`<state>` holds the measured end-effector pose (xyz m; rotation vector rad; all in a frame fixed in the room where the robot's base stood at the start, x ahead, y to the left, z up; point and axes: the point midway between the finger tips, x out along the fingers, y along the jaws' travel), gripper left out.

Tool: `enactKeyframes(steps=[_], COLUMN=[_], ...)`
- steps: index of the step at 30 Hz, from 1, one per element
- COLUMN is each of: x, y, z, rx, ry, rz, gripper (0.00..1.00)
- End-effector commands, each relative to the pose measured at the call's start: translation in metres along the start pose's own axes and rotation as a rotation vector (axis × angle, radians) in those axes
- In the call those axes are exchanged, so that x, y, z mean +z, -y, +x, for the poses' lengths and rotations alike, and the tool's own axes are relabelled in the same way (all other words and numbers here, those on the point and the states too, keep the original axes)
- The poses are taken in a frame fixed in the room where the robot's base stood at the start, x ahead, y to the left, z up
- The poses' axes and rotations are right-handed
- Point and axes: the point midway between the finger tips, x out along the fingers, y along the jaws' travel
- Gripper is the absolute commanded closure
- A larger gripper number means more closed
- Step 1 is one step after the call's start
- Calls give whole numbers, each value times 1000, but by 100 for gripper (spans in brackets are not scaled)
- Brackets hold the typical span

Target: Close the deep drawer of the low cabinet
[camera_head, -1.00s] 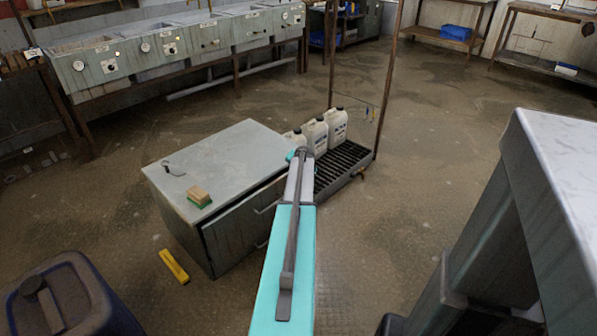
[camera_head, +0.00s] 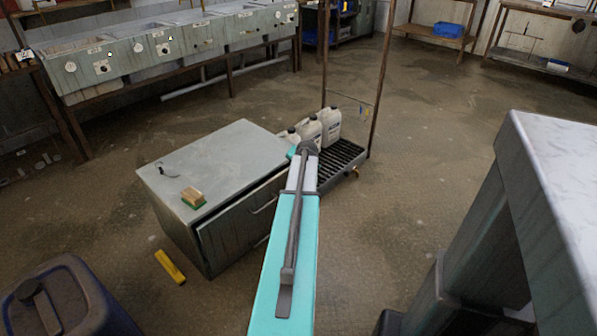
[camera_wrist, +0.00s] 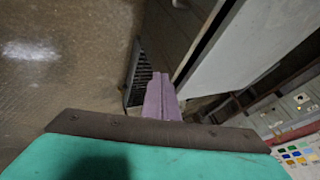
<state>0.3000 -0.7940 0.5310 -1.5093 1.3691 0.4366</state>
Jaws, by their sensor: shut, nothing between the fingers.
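The low grey cabinet (camera_head: 215,155) stands on the floor left of my arm. Its drawer front (camera_head: 232,232) faces the lower right, with a dark gap along its top edge, so it stands a little out from the body. A pale bar handle (camera_head: 266,205) shows near my arm. I cannot tell from here how far the deep drawer is out. In the wrist view my gripper (camera_wrist: 161,82) has its purple fingers together and empty, pointing along the cabinet's side. In the head view my arm hides the fingers and part of the drawer front.
A brush (camera_head: 192,198) lies on the cabinet top. White jugs (camera_head: 330,127) stand on a dark grate (camera_head: 345,158) beyond my arm. A yellow object (camera_head: 169,266) lies on the floor. A blue bin (camera_head: 65,300) is at lower left and a pale-topped bench (camera_head: 555,160) at right.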

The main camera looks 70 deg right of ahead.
Motion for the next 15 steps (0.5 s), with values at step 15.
enactKeyframes(steps=[15], x=[0], y=[1], z=[-9], rx=[0], ry=[1], rz=[-1], gripper=[93])
